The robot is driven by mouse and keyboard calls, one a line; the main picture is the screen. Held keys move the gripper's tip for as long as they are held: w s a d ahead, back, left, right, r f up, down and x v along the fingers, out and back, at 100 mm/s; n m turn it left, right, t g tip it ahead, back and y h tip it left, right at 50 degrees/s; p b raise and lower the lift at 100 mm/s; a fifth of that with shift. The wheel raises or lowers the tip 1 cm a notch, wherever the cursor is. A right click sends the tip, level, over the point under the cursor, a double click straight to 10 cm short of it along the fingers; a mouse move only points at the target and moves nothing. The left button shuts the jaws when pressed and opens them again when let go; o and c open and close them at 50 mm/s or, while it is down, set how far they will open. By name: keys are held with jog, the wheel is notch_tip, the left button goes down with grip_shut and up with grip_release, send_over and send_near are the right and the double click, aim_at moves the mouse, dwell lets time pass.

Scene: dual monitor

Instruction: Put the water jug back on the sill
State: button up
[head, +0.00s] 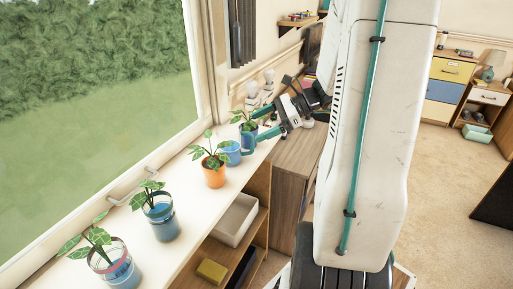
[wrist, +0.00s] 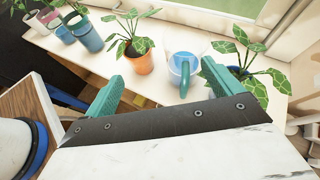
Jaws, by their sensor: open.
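The water jug (head: 231,153) is light blue and stands upright on the white window sill (head: 190,180), between an orange plant pot and a dark blue plant pot. In the wrist view the jug (wrist: 182,66) shows blue inside, with its handle facing my gripper. My gripper (wrist: 160,82) is open, its teal fingers spread wide. The jug lies beyond the fingertips, nearer the right finger, and the gap between the fingers is empty. In the head view my gripper (head: 256,125) reaches in over the sill from the right; whether a finger touches the jug cannot be told.
The orange pot (head: 214,174) and the dark blue pot (head: 248,131) hold leafy plants close beside the jug. More potted plants (head: 160,216) stand along the near sill. A window borders the sill. Shelves with a white bin (head: 236,219) lie below, beside a wooden cabinet (head: 290,180).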

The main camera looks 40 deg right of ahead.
jog(key=s+a+r+n+g+h, duration=0.1)
jog(key=s+a+r+n+g, duration=0.25)
jog(key=a+n, duration=0.4)
jog(key=s+a+r+n+g+h, duration=0.2)
jog(key=s+a+n+g, duration=0.25)
jog(key=a, duration=0.55)
jog(key=s+a+r+n+t+h, duration=0.1)
jog(key=s+a+n+h, duration=0.3)
jog(key=s+n, duration=0.6)
jog(key=shift+s+r+n+h, duration=0.3)
jog(key=shift+s+n+h, duration=0.05)
jog(key=shift+n+h, duration=1)
jog(key=shift+a, duration=0.15)
